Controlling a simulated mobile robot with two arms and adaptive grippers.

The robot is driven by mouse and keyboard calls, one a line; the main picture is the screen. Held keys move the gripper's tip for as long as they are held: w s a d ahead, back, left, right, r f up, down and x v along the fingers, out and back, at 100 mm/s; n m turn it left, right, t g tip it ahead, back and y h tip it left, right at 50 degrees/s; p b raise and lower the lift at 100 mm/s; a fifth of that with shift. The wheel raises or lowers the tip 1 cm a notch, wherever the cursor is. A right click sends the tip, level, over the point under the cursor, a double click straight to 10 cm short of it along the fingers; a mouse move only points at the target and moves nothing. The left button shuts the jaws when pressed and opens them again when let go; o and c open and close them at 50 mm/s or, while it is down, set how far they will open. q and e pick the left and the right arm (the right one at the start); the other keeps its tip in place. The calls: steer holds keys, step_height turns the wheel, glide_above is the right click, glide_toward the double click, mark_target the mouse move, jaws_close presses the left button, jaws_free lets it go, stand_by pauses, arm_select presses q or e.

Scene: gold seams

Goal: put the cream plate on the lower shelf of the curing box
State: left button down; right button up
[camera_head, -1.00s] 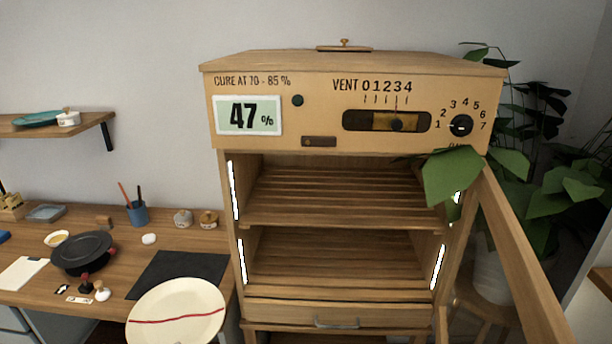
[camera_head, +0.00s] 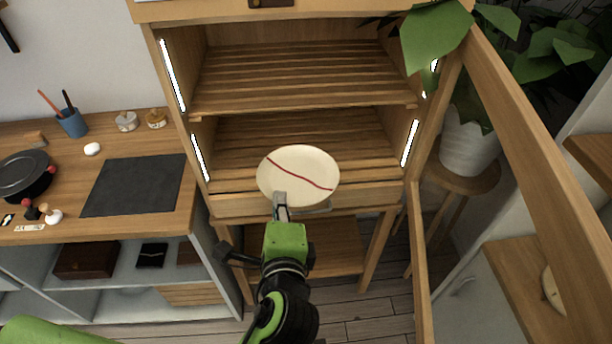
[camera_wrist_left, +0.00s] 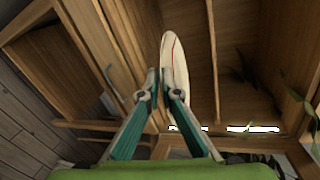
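The cream plate (camera_head: 300,168) with a red seam line shows in the head view, in front of the lower opening of the curing box (camera_head: 395,198). My left gripper (camera_head: 281,203) is shut on its near rim and holds it up, apart from any table. The plate overlaps the front of the lower shelf (camera_head: 237,160) in the picture; I cannot tell whether its far rim is inside. In the left wrist view the plate (camera_wrist_left: 176,65) appears nearly edge-on between the fingertips (camera_wrist_left: 163,88). The lower shelf's visible slats are bare. My right gripper is not in view.
The box door (camera_head: 520,150) stands open on the right. The upper shelf (camera_head: 300,80) is empty. Plant leaves (camera_head: 435,40) hang over the upper right opening. A worktop with a dark mat (camera_head: 133,185) stands left.

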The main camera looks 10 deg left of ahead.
mark_target(277, 184)
arm_select(q)
steer(key=x, duration=0.2)
steer(key=p+x, duration=0.1)
steer(key=x, duration=0.5)
steer(key=shift+a+f, duration=0.15)
steer(key=shift+f, duration=0.25)
steer(key=w+a+f, duration=0.1)
steer(key=w+f, duration=0.4)
steer(key=f, duration=0.4)
steer(key=shift+w+a+f, duration=0.15)
steer(key=shift+a+f, duration=0.2)
steer(key=shift+a, duration=0.05)
steer(key=c, duration=2.7)
jaws_free()
steer(key=shift+f, duration=0.2)
steer(key=o, duration=0.4)
steer(key=shift+r, duration=0.1)
